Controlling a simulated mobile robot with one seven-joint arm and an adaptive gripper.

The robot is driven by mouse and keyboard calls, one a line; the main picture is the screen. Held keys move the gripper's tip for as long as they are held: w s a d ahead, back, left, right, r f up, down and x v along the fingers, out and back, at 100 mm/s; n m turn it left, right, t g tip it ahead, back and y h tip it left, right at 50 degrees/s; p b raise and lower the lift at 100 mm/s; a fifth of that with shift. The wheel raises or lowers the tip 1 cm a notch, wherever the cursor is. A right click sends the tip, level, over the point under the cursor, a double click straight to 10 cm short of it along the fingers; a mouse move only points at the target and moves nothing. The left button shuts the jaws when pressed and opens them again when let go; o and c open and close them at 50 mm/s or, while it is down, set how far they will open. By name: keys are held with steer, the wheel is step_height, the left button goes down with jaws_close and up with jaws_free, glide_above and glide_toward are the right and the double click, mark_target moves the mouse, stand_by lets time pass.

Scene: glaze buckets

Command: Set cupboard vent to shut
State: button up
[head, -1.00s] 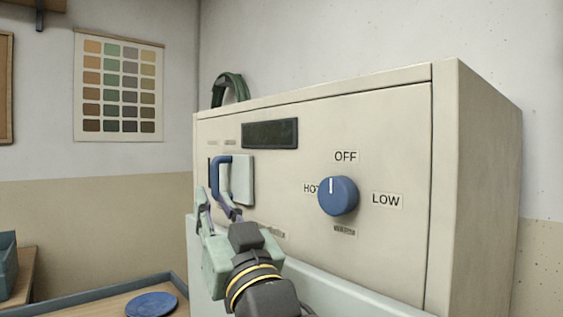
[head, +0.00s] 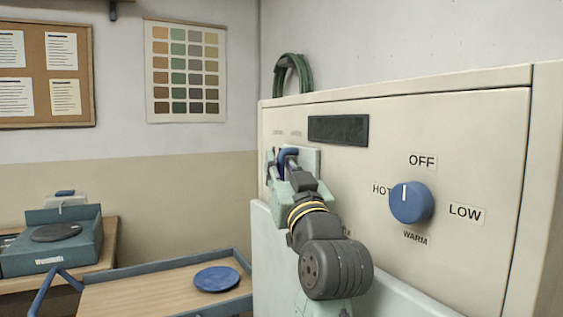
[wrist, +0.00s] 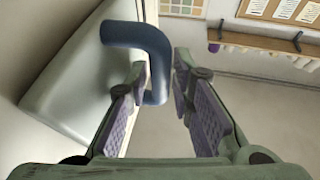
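A blue bent handle (head: 288,155) sticks out from a pale plate (head: 311,160) on the left of the cream cupboard front (head: 460,115). Small labels above it are too faint to read, so I cannot tell its setting. My gripper (head: 278,174) is at the handle and hides its lower part. In the wrist view the handle (wrist: 150,38) bends down from the pale plate (wrist: 75,80), and its lower end lies between the two fingers of my gripper (wrist: 160,75). The fingers are apart, with a gap on the right finger's side.
A blue knob (head: 410,202) with OFF, HOT, LOW and WARM labels sits right of the handle. A dark display (head: 338,130) is above. A green coil (head: 305,72) rests on top. Left are a tray table (head: 130,295) with a blue disc (head: 217,279) and a scale (head: 55,245).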

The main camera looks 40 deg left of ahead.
jaws_close()
stand_by(0.8)
